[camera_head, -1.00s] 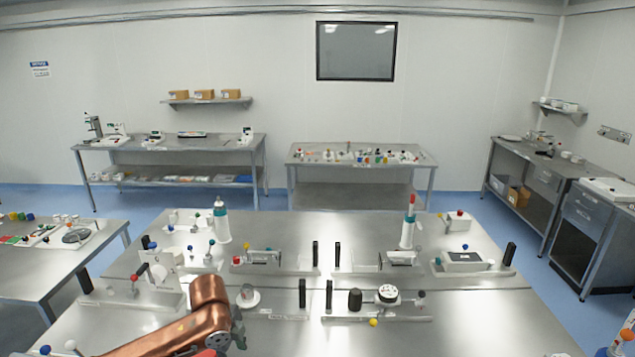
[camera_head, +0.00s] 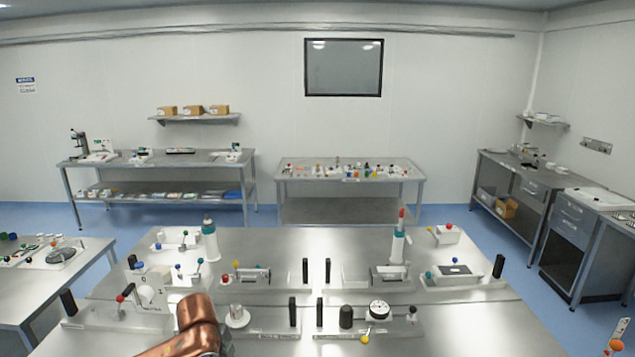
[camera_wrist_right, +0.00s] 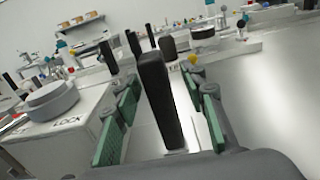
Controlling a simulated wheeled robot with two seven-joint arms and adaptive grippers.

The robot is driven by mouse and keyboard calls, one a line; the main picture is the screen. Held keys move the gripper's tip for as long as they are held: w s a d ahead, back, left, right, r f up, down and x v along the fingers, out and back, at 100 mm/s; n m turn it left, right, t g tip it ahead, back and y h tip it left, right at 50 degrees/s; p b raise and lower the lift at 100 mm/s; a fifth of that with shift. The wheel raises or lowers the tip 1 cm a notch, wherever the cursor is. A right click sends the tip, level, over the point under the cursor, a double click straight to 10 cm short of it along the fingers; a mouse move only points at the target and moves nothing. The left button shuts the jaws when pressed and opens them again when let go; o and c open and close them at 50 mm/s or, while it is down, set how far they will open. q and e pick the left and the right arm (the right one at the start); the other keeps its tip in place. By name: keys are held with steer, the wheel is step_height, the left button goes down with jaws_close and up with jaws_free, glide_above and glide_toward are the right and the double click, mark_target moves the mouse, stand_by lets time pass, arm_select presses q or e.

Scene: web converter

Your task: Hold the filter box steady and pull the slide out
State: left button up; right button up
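In the right wrist view a tall black upright handle (camera_wrist_right: 160,107) stands between the green-padded fingers of my right gripper (camera_wrist_right: 161,80). The gripper is open, with visible gaps on both sides of the handle. To the left is a white box (camera_wrist_right: 62,130) marked LOCK, with a round grey dial (camera_wrist_right: 50,101) on top. I cannot tell for sure that this is the filter box, and no slide is clearly seen. This box does not show in the head view. A copper-coloured arm of mine fills the bottom left there, but neither gripper shows in that view.
The steel table (camera_head: 270,238) carries several fixtures with black handles and coloured ball levers. In the wrist view, bare metal (camera_wrist_right: 260,90) lies right of the handle.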

steer(key=shift+s, duration=0.1)
steer(key=s, duration=1.1)
steer(key=shift+s+a, duration=0.15)
steer(key=shift+s, duration=0.25)
